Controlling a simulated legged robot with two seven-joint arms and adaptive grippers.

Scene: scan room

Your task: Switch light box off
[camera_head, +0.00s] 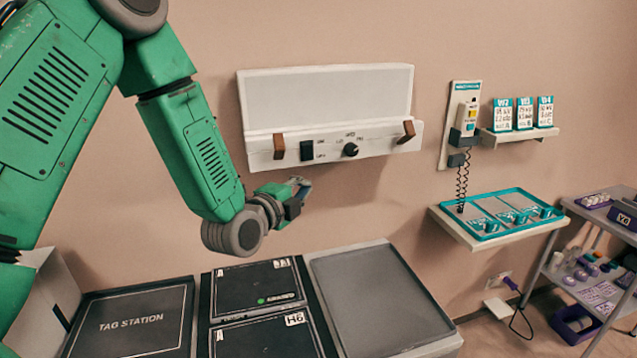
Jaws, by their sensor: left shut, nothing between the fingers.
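The light box (327,97) is mounted on the wall, with a pale, unlit-looking panel above a white control ledge. The ledge carries a black rocker switch (307,151), a round black knob (350,149) and a brown clip at each side. Which way the rocker is pressed is too small to tell. My left gripper (301,187) is shut and empty, below the ledge and under the rocker switch, apart from the box. My right gripper is not in view.
Below are a tag station tray (140,352), black panels (254,285) and a grey tray (375,300). To the right are a wall handset (466,117), a card shelf (520,136), a teal tray (490,213) and a cart (590,285). Bare wall surrounds the box.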

